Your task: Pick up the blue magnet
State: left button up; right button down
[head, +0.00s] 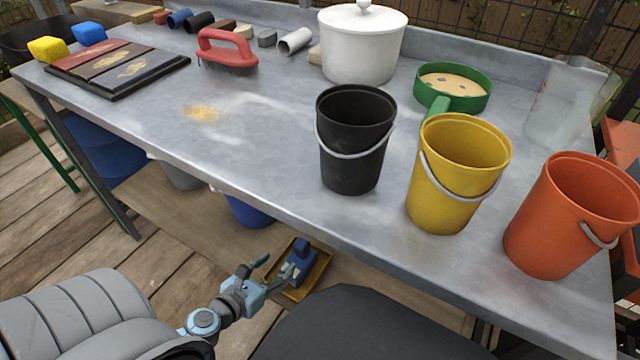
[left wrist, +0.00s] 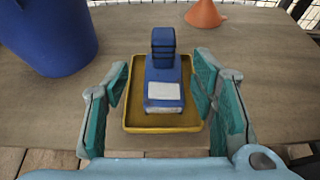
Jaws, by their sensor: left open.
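The blue magnet (head: 302,257) is a block with a raised dark blue grip and a pale label on its near face. It sits in a shallow yellow tray (head: 322,270) on the low wooden shelf under the table. In the left wrist view the magnet (left wrist: 163,80) stands upright in the middle of the tray (left wrist: 193,121). My left gripper (head: 273,272) is open and empty, just short of the magnet. In the left wrist view its teal-padded fingers (left wrist: 160,100) stand on either side of the magnet's line, with gaps on both sides. My right gripper is not in view.
The grey metal table (head: 250,140) overhangs the shelf (head: 185,205). A blue bucket (left wrist: 50,35) stands left of the tray, and an orange funnel (left wrist: 205,14) lies behind it to the right. Black (head: 352,150), yellow (head: 450,190) and orange (head: 565,220) buckets stand on the tabletop.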

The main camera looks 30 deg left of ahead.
aim_at(305, 241)
pick_arm(q)
jog(key=x, duration=0.7)
jog(key=shift+w+f, duration=0.15)
jog(key=shift+w, duration=0.15)
jog(key=x, duration=0.5)
jog(key=shift+w+d+b, duration=0.2)
jog(key=shift+d+b, duration=0.1)
jog(key=shift+b, duration=0.05)
jog(key=shift+w, duration=0.2)
grip_shut()
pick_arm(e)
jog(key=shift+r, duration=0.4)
